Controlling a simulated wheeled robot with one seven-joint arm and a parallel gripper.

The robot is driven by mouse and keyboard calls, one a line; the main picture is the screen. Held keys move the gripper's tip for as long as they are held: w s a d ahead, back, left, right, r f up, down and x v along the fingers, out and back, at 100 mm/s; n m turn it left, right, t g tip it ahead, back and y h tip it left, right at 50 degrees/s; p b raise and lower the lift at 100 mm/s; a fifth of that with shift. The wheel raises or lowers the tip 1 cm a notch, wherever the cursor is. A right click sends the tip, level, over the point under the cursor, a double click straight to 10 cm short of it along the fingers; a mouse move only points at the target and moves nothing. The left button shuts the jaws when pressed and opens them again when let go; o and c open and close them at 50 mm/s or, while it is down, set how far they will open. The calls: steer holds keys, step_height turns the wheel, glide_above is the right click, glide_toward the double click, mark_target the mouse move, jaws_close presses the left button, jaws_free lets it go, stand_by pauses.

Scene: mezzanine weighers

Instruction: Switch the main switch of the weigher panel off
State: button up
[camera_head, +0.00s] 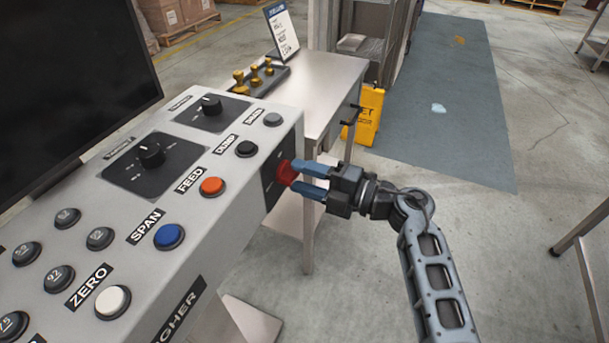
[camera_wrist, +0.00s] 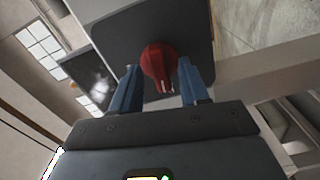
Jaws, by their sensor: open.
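The weigher panel (camera_head: 235,130) is a pale grey console with labelled buttons and knobs on its sloped top. The main switch (camera_head: 286,173) is a red rotary handle on a dark plate (camera_head: 270,180) on the panel's right end face. My gripper (camera_head: 302,177) is open, with its blue fingertips at the red handle. In the wrist view the red handle (camera_wrist: 158,62) sits between the two blue fingers (camera_wrist: 160,80), with a narrow gap visible on the right. Whether a finger touches it I cannot tell. The plate's markings are not readable.
A dark monitor (camera_head: 70,80) stands behind the panel on the left. A metal table (camera_head: 325,85) with brass weights (camera_head: 255,78) and a sign (camera_head: 282,32) stands just behind the switch. A yellow case (camera_head: 368,115) stands beside it. The floor to the right is mostly clear.

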steer(key=shift+a, duration=0.2)
steer(key=shift+c, duration=0.3)
jaws_close()
steer(key=shift+d, duration=0.1)
steer(key=shift+n+b, duration=0.35)
steer(key=shift+n, duration=0.65)
steer(key=shift+o, duration=0.3)
jaws_free()
